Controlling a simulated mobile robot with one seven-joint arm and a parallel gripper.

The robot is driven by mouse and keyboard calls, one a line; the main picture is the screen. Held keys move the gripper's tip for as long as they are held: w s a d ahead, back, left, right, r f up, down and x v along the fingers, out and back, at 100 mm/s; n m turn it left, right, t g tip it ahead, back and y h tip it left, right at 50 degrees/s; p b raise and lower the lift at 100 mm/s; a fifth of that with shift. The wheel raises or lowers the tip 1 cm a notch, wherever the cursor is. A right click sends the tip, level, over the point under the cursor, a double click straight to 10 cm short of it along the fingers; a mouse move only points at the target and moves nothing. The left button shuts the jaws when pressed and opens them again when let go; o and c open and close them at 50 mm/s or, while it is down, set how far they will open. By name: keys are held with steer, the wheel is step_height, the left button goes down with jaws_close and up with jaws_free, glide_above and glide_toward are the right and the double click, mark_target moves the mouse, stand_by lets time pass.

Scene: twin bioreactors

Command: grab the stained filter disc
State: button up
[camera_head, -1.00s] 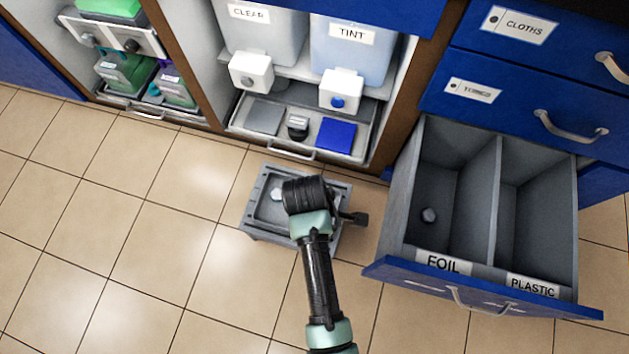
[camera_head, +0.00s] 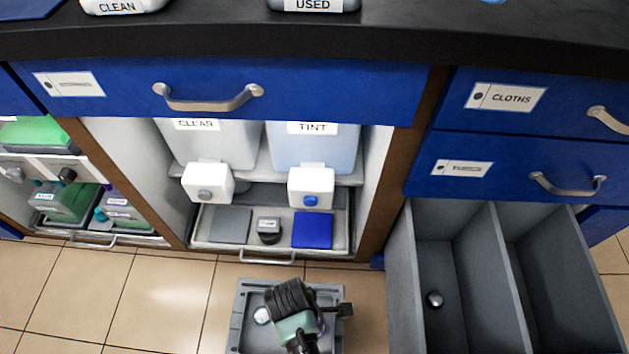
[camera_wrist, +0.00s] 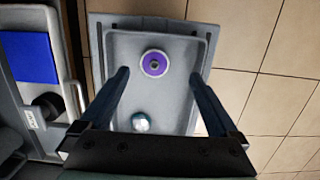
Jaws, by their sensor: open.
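A round disc (camera_wrist: 154,63), purple with a pale rim and a small dark centre, lies flat in a grey tray (camera_wrist: 178,22) on the floor; I take it for the stained filter disc. In the wrist view it sits between and slightly beyond the tips of my gripper (camera_wrist: 158,74), which is open and empty. My gripper points down over the tray. In the head view my wrist (camera_head: 290,300) covers most of the tray (camera_head: 243,300), and the disc is almost wholly hidden.
A shiny crumpled ball (camera_wrist: 140,122) shares the tray. An open divided drawer (camera_head: 402,265) to the right holds another small shiny ball (camera_head: 435,299). An open cabinet behind holds CLEAR and TINT tanks (camera_head: 313,150) above a shelf tray (camera_head: 341,240). Tiled floor is clear at left.

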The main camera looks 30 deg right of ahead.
steer(key=f+b, duration=0.4)
steer(key=f, duration=0.1)
steer(key=shift+w+d, duration=0.2)
steer(key=shift+d, duration=0.2)
steer(key=shift+c, duration=0.3)
